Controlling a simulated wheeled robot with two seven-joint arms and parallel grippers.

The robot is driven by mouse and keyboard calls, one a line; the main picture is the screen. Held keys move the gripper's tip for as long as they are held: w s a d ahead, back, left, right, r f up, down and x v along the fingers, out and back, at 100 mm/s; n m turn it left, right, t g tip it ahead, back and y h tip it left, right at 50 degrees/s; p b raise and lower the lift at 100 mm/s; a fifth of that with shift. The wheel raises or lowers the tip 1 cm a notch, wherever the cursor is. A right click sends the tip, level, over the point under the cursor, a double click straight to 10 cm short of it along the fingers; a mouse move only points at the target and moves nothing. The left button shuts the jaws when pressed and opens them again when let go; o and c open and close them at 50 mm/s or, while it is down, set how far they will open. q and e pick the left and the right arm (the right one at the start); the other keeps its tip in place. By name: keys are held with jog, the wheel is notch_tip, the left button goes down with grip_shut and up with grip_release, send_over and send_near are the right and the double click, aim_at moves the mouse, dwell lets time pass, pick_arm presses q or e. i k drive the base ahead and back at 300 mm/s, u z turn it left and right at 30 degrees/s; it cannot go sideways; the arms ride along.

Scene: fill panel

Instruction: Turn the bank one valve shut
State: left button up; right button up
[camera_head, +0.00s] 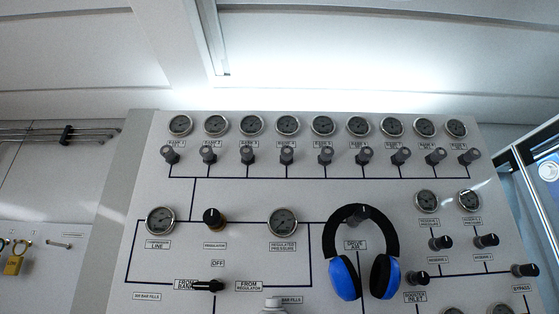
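The bank one valve (170,154) is a dark grey knob at the left end of the top row of valves. It sits below its gauge (180,126) and beside a small label that looks like "BANK 1". Its exact turn position is too small to tell. Nothing touches it. Neither of my grippers shows in the head view.
The grey panel (110,240) carries several more bank valves and gauges to the right. Blue and black ear defenders (344,278) hang over a knob at lower middle. A regulator knob (214,218) and a black lever (208,286) sit lower left.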

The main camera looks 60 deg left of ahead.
aim_at(167, 151)
jog(key=z, duration=1.3)
jog(key=k, duration=2.85)
jog(key=u, duration=0.45)
